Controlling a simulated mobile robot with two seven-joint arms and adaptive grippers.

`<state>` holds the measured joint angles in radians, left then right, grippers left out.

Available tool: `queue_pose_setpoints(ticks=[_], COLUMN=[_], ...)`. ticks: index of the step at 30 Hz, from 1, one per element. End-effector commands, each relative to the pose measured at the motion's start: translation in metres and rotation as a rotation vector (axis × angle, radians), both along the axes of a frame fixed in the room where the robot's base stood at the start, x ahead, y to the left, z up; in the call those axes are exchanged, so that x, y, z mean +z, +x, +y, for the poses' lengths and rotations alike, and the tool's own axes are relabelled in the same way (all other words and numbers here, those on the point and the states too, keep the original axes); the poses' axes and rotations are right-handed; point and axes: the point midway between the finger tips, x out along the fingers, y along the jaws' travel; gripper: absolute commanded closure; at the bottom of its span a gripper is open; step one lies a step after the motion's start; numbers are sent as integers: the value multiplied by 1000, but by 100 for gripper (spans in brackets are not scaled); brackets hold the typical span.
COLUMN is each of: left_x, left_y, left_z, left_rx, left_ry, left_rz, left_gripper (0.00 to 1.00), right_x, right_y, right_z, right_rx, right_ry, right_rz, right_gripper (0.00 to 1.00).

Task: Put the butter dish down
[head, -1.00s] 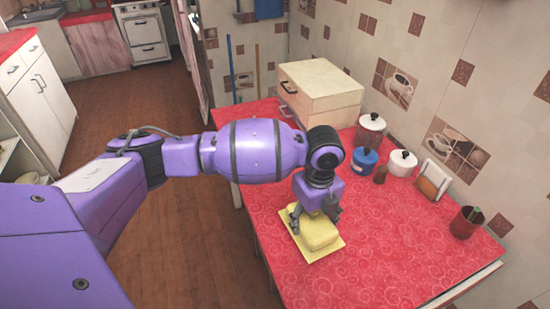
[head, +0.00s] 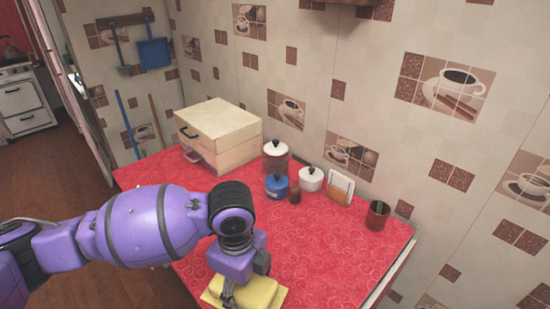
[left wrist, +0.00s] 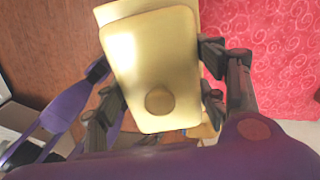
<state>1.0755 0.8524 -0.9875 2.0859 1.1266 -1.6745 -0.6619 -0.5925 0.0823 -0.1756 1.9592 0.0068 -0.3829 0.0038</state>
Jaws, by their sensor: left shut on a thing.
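The butter dish (head: 264,294) is yellow, with a block-shaped lid on a flat square base. It is at the bottom of the head view, over the near left part of the red counter (head: 330,255). My left gripper (head: 246,284) is shut on it from above. In the left wrist view, the dish (left wrist: 150,50) sits between the fingers of my left gripper (left wrist: 160,85). Brown floor shows left of it and red counter right of it, so it is close to the counter's edge. Whether its base touches the counter is unclear.
A cream box with drawers (head: 220,132) stands at the back left. Along the wall are a white-lidded jar (head: 275,160), a blue pot (head: 277,188), a white pot (head: 311,180), a small brown thing (head: 295,196), a holder (head: 340,188) and a red cup (head: 377,216). The middle is clear.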

Motion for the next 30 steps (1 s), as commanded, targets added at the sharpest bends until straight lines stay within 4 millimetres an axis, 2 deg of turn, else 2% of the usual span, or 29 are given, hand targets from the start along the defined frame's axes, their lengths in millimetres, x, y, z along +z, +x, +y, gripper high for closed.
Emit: queue_pose_setpoints(ticks=[5, 14, 23, 30], left_x=[6, 24, 51, 80], left_y=[-5, -9, -10, -10], left_z=[0, 13, 35, 58], left_rx=[297, 845, 1412, 1831], left_ry=[-1, -2, -4, -7], left_rz=[-3, -3, -4, -5], left_gripper=[81, 81, 81, 81], right_x=[1, 4, 4, 9], right_y=[1, 3, 2, 2], right_z=[0, 1, 1, 0], right_rx=[-2, -2, 9, 11], right_ry=[2, 3, 0, -1], right_rz=[-2, -5, 0, -4], right_gripper=[100, 100, 100, 100])
